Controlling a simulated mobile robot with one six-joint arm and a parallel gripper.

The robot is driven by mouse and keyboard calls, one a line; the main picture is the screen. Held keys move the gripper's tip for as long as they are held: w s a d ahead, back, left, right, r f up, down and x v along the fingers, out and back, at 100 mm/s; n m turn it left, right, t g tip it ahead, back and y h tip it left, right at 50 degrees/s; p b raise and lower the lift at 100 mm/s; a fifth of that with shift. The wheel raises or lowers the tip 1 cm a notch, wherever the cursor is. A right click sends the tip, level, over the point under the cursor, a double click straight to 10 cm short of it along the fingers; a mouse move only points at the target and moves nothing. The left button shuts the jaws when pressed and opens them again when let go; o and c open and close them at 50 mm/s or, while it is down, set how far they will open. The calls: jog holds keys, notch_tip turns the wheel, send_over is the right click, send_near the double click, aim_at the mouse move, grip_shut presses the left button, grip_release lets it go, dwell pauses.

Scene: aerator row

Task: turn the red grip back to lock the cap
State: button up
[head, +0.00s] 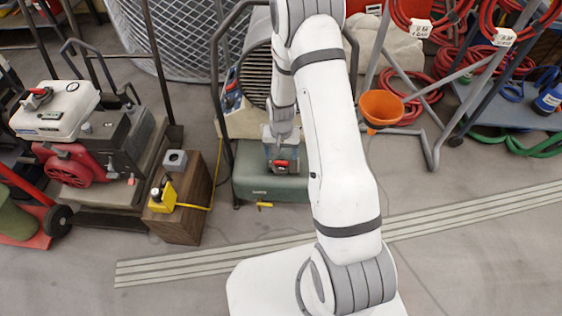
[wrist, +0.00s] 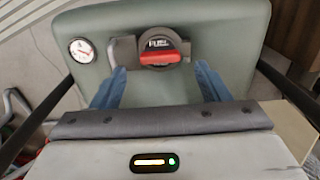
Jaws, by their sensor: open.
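The bar lies nearly level across the wrist view. My gripper (wrist: 160,70) is open, with its two blue fingers apart on the near side of the cap, one to the left and one to the right. Nothing is between them in contact that I can see. In the head view the red grip (head: 281,163) shows small below my gripper (head: 281,150), on the green tank (head: 255,188).
A round dial gauge (wrist: 82,50) sits left of the cap. Dark frame bars flank the tank. In the head view a wooden block (head: 183,215) with a yellow box stands left, beside a cart with a white-tanked engine (head: 55,110). An orange funnel (head: 381,107) is at right.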

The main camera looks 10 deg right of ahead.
aim_at(281, 161)
jog(key=shift+f+b, duration=0.5)
jog(key=shift+f, duration=1.5)
jog(key=shift+c, duration=0.6)
jog(key=c, duration=0.9)
